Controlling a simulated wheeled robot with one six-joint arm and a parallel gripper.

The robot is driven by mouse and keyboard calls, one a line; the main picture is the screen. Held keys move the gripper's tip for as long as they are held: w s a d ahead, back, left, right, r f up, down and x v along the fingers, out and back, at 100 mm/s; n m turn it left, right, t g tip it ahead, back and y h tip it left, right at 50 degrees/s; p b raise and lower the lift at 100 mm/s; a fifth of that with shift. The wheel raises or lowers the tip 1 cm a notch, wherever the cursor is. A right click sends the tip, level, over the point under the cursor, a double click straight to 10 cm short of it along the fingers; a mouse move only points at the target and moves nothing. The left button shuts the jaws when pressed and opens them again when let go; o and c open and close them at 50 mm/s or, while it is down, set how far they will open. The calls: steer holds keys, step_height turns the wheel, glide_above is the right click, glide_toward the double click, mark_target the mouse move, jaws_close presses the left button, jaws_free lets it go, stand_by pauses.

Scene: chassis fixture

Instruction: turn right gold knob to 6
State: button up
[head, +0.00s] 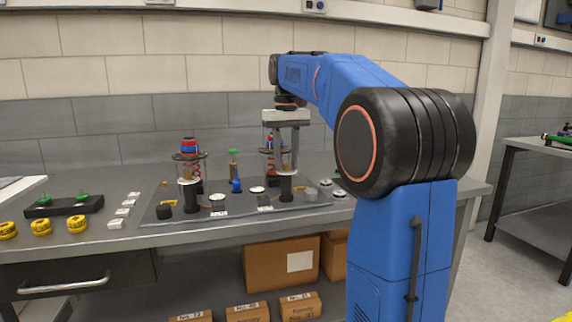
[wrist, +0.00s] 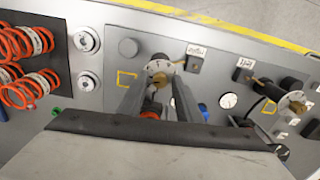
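The right gold knob (wrist: 157,80) sits on a white dial at the top of a dark post (head: 286,189) on the fixture plate. It shows at the left of centre in the wrist view, and is mostly hidden by the fingers in the head view. My gripper (wrist: 158,84) points down over this post, with one finger on each side of the knob and a gap between them. It also shows in the head view (head: 286,168). The dial's numbers are too small to read. The left gold knob (wrist: 297,107) stands apart on the other post.
The grey fixture plate (head: 240,211) carries springs, a blue part (head: 236,185) and a black cylinder (head: 163,212). Orange springs (wrist: 30,88) lie at the wrist view's left. Yellow rings (head: 41,227) and a black tray (head: 64,207) are at the bench's left.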

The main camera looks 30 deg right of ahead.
steer(key=n, duration=1)
steer(key=shift+n, duration=0.4)
steer(key=n, duration=0.3)
steer(key=shift+n, duration=0.3)
steer(key=n, duration=0.6)
steer(key=shift+n, duration=0.3)
steer(key=n, duration=0.6)
steer(key=shift+c, duration=0.7)
